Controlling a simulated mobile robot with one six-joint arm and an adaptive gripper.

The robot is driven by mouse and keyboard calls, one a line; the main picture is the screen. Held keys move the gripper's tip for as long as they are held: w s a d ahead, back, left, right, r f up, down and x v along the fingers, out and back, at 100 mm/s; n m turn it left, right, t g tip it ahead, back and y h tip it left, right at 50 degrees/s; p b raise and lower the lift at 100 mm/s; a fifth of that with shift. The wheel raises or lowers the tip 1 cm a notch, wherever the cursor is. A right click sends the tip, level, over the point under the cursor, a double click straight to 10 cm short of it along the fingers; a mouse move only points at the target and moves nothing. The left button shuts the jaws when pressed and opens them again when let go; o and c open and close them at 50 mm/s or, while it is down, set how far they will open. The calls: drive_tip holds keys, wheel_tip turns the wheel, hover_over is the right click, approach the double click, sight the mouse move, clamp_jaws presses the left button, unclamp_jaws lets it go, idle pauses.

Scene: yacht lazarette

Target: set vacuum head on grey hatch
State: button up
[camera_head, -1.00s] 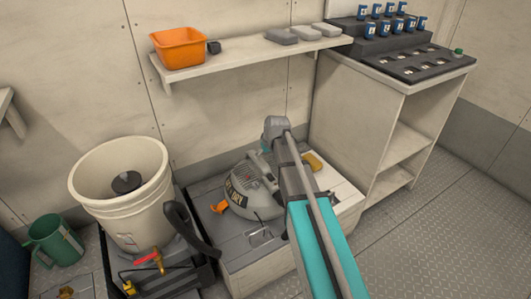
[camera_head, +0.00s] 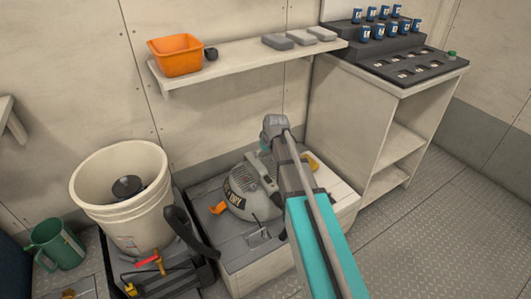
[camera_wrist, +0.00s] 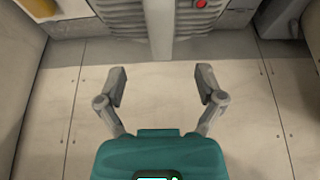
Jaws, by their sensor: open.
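The vacuum head (camera_head: 240,196) is a grey dome with a dark lettered band, a handle and an orange piece at its left. It sits upright on the grey hatch (camera_head: 238,252), on the low bench; my arm hides its right side. In the wrist view, a grey ribbed body with a red button (camera_wrist: 201,4), apparently the vacuum head, shows at the top edge. My gripper (camera_wrist: 162,78) is open and empty, apart from it, with pale panelling beyond the fingers. In the head view, the fingers are mostly hidden behind my wrist.
A white bucket (camera_head: 115,205), a green jug (camera_head: 57,245) and a dark tool tray (camera_head: 160,280) stand left. A shelf (camera_head: 225,64) with an orange tub (camera_head: 175,55) runs above. A cabinet (camera_head: 350,125) stands right. A yellow object (camera_head: 312,162) lies behind my arm. The right floor is clear.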

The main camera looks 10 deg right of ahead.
drive_tip(key=s+a+f+m+g+h, duration=0.1)
drive_tip(key=s+a+m+g, duration=0.1)
drive_tip(key=s, duration=2.2)
drive_tip(key=shift+a+f+m+g, duration=0.2)
drive_tip(key=shift+m+g, duration=0.6)
drive_tip(key=shift+g, duration=0.3)
